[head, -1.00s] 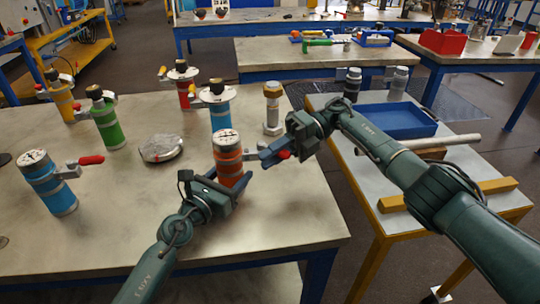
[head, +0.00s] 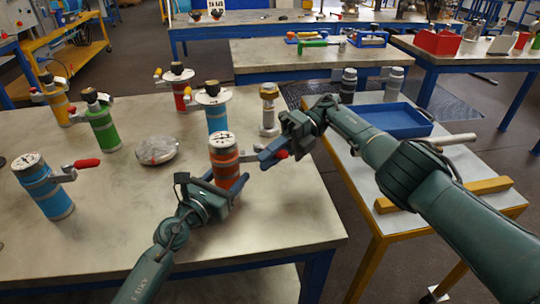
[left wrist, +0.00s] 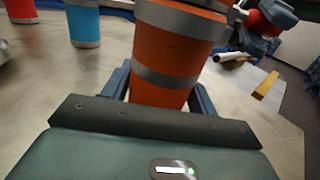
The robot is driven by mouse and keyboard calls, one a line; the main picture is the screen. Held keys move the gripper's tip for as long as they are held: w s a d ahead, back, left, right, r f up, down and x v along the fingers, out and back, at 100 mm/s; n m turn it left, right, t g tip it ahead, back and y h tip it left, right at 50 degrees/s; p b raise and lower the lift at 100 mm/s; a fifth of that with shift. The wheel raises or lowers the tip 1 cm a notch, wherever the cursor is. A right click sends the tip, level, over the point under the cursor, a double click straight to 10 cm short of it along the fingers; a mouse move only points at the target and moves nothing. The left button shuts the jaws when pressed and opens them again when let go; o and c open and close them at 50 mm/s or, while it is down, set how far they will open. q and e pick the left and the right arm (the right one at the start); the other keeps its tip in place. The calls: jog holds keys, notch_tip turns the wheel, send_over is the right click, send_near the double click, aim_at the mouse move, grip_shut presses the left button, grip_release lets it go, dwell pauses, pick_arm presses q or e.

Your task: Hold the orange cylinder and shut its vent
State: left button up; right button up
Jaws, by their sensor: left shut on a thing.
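The orange cylinder (head: 226,174) stands upright near the front of the large table, with grey bands and a white dial-like top. My left gripper (head: 224,186) is shut around its body from the front. In the left wrist view, the orange cylinder (left wrist: 166,55) sits between the two fingers. The vent's red handle (head: 282,154) sticks out to the right of the cylinder. My right gripper (head: 270,155) is at this handle, its blue fingers partly covering it. Whether they grip it is unclear. The left wrist view also shows the red handle (left wrist: 258,22).
A blue-grey vessel (head: 44,188) with a red handle stands at left. Green (head: 104,130), yellow (head: 57,104), red (head: 181,94) and light blue (head: 216,118) vessels stand behind. A blue tray (head: 395,121) is on the right table.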

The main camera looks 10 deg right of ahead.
jog(key=o, duration=0.5)
jog(key=shift+c, duration=0.2)
